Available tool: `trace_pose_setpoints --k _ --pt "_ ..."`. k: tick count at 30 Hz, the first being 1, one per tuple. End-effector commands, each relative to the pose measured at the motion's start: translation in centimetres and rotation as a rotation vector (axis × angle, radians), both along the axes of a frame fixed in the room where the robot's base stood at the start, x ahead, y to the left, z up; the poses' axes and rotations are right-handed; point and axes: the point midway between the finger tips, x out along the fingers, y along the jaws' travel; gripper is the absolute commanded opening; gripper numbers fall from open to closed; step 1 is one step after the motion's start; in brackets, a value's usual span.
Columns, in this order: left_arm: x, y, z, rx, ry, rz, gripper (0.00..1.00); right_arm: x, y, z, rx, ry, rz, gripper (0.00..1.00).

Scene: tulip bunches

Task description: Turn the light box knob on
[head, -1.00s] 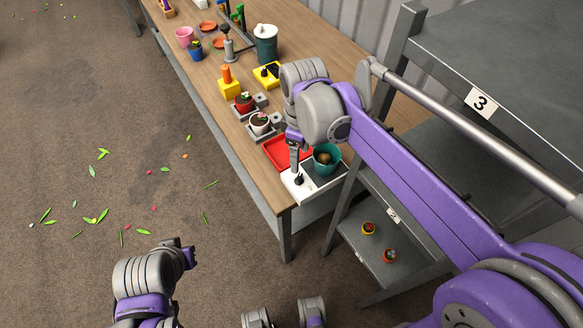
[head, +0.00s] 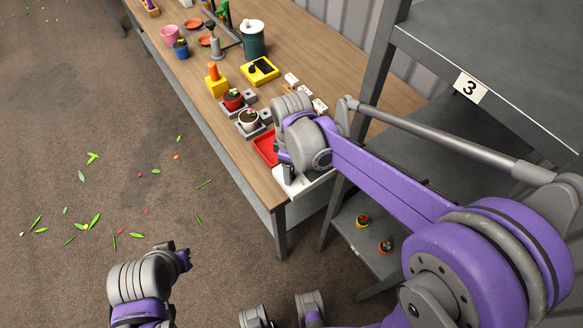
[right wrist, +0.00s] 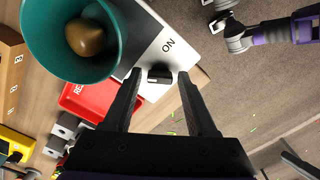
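The light box (right wrist: 165,42) is white with a grey top and the word ON printed beside its black knob (right wrist: 159,73). In the right wrist view the open fingers of my right gripper (right wrist: 160,76) stand on either side of the knob, with a visible gap at each side. In the head view the right gripper (head: 289,176) is low over the light box (head: 312,184) at the table's near corner, and my arm hides the knob. My left gripper (head: 184,256) is over the floor, away from the table; its finger opening is unclear.
A teal pot (right wrist: 65,45) with a brown bulb stands on the light box. A red tray (head: 264,147) lies beside it. Potted plants (head: 249,121), a yellow box (head: 260,71) and a dark green bin (head: 252,40) stand farther along the table. A grey shelf (head: 470,88) flanks the right.

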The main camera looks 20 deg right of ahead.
Motion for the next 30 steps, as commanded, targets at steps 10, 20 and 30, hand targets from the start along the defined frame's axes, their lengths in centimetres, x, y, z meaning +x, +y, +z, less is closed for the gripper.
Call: trace_pose_setpoints --k 10,20,30 --pt "0.0 0.0 0.0 0.0 0.0 0.0 0.0 0.0 0.0 0.02 0.0 0.0 0.0 0.0" --pt "0.0 0.0 -0.04 0.0 0.0 0.0 0.0 -0.01 0.01 0.02 0.0 0.0 -0.032 0.0" --pt "-0.05 0.0 -0.24 0.0 0.001 0.0 0.0 -0.04 0.03 0.01 0.0 0.0 -0.244 0.0"
